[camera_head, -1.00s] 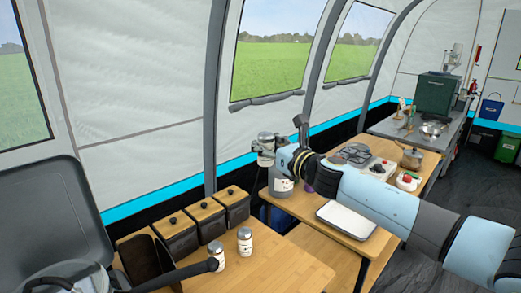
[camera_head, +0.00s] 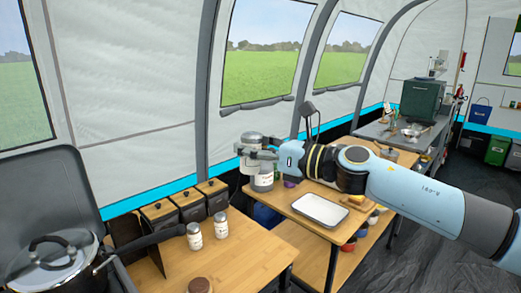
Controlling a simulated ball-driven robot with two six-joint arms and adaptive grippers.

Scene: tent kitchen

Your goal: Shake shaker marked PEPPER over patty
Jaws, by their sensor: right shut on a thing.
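My right gripper (camera_head: 256,153) is shut on a small shaker with a grey top (camera_head: 251,138), held in the air in front of the tent wall. Its label is too small to read, and the fingers hide part of its body. Two white shakers with metal tops stand upright on the near wooden table, one (camera_head: 194,237) left of the other (camera_head: 221,226); I cannot read their labels. A round brown thing (camera_head: 200,286), possibly the patty, shows at the bottom edge, partly cut off. The held shaker is well above and beyond it. My left gripper is not in view.
A lidded pot (camera_head: 48,265) with a long handle stands at the lower left. Wooden-lidded canisters (camera_head: 190,207) line the back of the near table. A large labelled jar (camera_head: 263,180) stands behind my right gripper. A white tray (camera_head: 320,209) lies on the farther table.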

